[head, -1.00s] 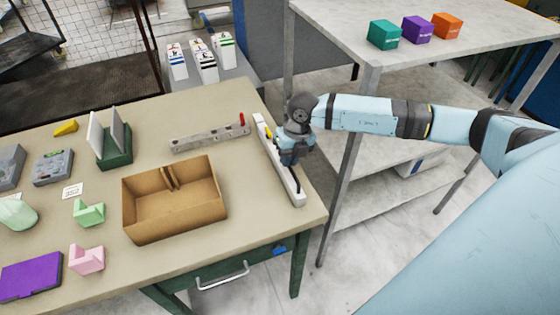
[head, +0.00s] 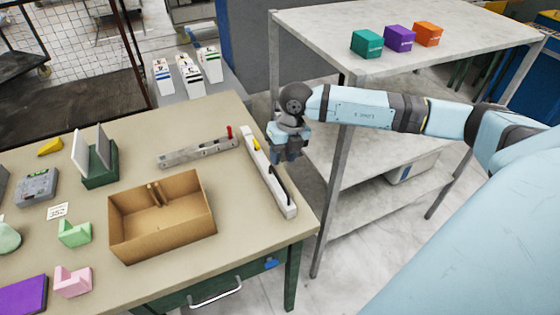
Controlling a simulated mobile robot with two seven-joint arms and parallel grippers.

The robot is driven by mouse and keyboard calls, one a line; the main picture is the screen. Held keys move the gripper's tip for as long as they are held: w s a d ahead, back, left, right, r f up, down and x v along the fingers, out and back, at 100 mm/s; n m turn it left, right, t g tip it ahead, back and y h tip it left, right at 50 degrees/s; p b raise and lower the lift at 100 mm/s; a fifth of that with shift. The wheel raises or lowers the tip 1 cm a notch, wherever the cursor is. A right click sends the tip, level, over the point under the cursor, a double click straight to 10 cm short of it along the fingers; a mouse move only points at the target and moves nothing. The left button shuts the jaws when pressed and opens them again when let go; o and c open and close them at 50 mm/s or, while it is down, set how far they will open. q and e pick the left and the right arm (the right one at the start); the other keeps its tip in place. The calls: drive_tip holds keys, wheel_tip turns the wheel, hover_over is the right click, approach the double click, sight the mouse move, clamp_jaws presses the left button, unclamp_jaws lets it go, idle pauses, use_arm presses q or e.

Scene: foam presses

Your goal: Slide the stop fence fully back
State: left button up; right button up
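A long pale rail (head: 283,200) lies along the table's right edge, with a yellow part (head: 256,146) and a black curved handle (head: 280,180) on it. A grey metal bar (head: 185,155) with a red upright lever (head: 229,132) lies to its left, running across the table. I cannot tell for sure which of them is the stop fence. My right gripper (head: 290,158) points down just right of the rail, apparently apart from the handle. Its fingertips are small and dark, so their opening is unclear. My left gripper is out of view.
An open cardboard box (head: 130,245) stands on the table (head: 255,225) in front of the bar. A green stand (head: 100,175) is further left. A grey shelf table (head: 310,45) with three coloured boxes stands right, behind my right arm.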

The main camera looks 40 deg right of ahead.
wheel_tip(320, 180, up, 9)
drive_tip(key=d, duration=0.1)
drive_tip(key=shift+s+d+b, duration=0.2)
drive_tip(key=shift+d+b, duration=0.15)
drive_tip(key=shift+b, duration=0.05)
drive_tip(key=shift+f, duration=0.15)
drive_tip(key=s+a+f+m+t+y+p, duration=0.1)
drive_tip(key=s+a+m+t+y+p, duration=0.15)
drive_tip(key=a+y, duration=0.75)
drive_tip(key=s+a+m+t+y+p, duration=0.1)
drive_tip(key=s+a+m+t+y, duration=0.45)
drive_tip(key=a, duration=0.85)
drive_tip(key=s+d+f+m+h+p, duration=0.1)
drive_tip(key=s+f+m+h, duration=0.2)
drive_tip(key=f+m+h, duration=0.2)
drive_tip(key=s+d+f+m+t+h, duration=0.1)
drive_tip(key=s+f+m+h, duration=0.3)
drive_tip(key=f+m, duration=0.5)
drive_tip(key=s+d+f+m+t+h+p, duration=0.1)
drive_tip(key=s+d+f+m+h, duration=0.2)
drive_tip(key=f+m, duration=0.5)
drive_tip(key=s+h, duration=0.1)
drive_tip(key=h, duration=0.1)
drive_tip(key=shift+f+h+p, duration=0.25)
drive_tip(key=shift+h+p, duration=0.1)
